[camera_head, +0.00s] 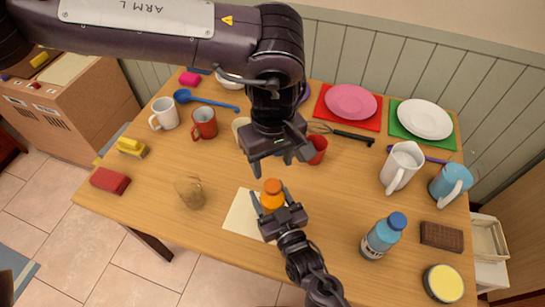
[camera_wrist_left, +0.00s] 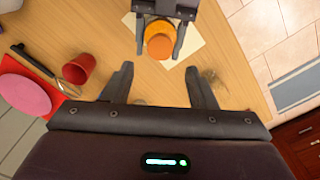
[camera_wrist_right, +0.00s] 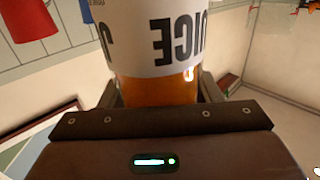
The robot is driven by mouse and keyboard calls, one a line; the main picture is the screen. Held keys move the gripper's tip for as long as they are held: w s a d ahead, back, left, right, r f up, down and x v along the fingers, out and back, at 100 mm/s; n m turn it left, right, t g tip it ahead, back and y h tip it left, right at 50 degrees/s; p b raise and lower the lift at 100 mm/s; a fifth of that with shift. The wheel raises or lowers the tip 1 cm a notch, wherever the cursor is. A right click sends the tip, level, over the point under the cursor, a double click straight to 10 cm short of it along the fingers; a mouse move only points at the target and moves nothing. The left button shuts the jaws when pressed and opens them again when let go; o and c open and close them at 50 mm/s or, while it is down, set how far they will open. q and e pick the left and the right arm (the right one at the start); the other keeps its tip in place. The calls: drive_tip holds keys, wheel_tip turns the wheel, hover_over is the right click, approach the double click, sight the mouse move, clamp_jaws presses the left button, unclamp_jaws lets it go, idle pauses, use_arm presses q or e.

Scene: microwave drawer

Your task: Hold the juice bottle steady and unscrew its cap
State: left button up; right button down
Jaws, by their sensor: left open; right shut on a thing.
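The juice bottle has an orange cap (camera_head: 273,187) and an orange body with a white label (camera_wrist_right: 165,40) reading JUICE. My right gripper (camera_head: 277,210) is shut on the bottle's body, above the pale paper sheet (camera_head: 240,219). In the right wrist view the bottle stands between its fingers. My left gripper (camera_head: 279,165) is open and empty, just beyond and above the cap, apart from it. In the left wrist view the cap (camera_wrist_left: 160,46) lies ahead of the open fingers (camera_wrist_left: 160,85). Whether the bottle touches the sheet cannot be told.
A red cup (camera_head: 318,150) stands close right of my left gripper. A clear glass (camera_head: 190,192) is to the left. Mugs (camera_head: 204,123) stand at the back left.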

sight(272, 184)
use_arm(q)
wheel_tip(272, 184, down, 8)
drive_tip(key=shift+r, duration=0.15)
idle(0.4)
